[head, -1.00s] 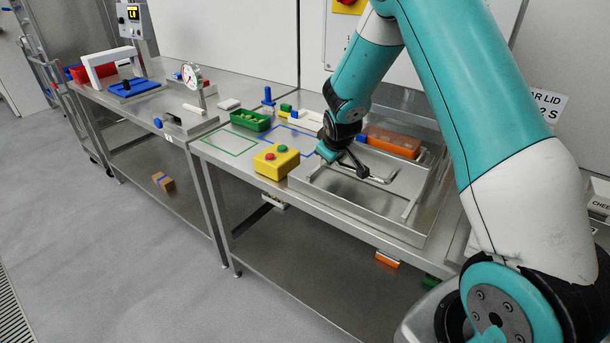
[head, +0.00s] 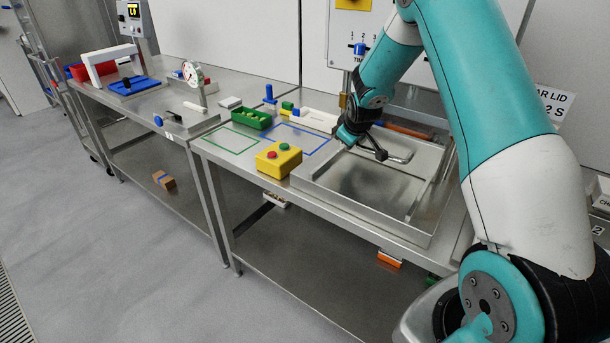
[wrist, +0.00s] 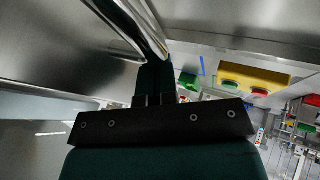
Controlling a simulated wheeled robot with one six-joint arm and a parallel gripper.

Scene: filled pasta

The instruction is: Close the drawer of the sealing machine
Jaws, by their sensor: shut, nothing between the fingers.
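The sealing machine (head: 318,196) is a low steel frame on the right bench, with open rails at its front. Its drawer shows as a steel handle bar (head: 402,157) well back on the frame, with a strip of an orange tray (head: 408,131) behind it. My gripper (head: 378,151) is shut and empty, at the front side of the handle bar; I cannot tell whether it touches. In the wrist view the dark fingers (wrist: 155,82) point up toward the shiny bar (wrist: 146,28). My arm hides part of the machine's back.
A yellow button box (head: 278,160) stands at the frame's left corner. A green bin (head: 251,118) and a white tray (head: 314,119) are behind it. The front part of the frame is clear.

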